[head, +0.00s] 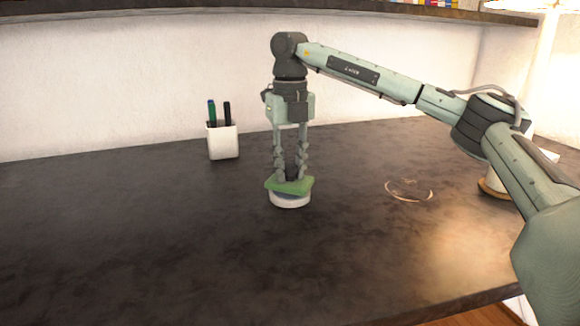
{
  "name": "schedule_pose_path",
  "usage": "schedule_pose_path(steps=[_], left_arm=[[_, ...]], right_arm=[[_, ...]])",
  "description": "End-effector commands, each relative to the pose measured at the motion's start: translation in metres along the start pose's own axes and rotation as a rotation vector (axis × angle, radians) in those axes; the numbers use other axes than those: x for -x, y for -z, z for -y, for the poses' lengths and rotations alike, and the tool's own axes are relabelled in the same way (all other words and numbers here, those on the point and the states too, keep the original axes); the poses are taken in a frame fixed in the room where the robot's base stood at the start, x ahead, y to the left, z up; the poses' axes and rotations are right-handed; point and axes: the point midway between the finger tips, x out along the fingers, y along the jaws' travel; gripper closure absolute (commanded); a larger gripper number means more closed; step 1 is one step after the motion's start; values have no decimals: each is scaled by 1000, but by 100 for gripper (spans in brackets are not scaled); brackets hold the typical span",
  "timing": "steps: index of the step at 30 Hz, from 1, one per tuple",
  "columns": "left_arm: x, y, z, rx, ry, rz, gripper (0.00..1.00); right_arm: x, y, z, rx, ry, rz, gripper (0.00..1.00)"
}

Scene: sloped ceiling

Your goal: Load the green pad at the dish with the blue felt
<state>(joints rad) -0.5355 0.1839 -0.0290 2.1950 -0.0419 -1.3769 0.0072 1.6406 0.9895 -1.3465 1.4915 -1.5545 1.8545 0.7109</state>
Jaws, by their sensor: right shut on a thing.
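The green pad (303,187) is a flat green piece with a dark upright grip in its middle. My right gripper (292,174) points straight down and is shut on this grip. A low round white dish (290,202) stands directly below the pad. A thin bluish band shows between the pad and the dish rim, and the pad hides most of the dish's inside. I cannot tell whether the pad touches the felt or hangs just above it. My left gripper is not in view.
A white cup (223,144) with pens stands at the back left. A pale thin ring (408,190) lies on the dark tabletop (130,240) to the right. A white object with a tan base (490,187) is partly behind my right arm. The left and front tabletop are clear.

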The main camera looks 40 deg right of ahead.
Motion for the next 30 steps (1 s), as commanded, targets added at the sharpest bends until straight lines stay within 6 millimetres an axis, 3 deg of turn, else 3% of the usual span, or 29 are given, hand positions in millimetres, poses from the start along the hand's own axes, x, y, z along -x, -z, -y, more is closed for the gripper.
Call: schedule_pose_path(steps=[30], left_arm=[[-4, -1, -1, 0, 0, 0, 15]], right_arm=[[-8, 0, 0, 0, 0, 0, 98]])
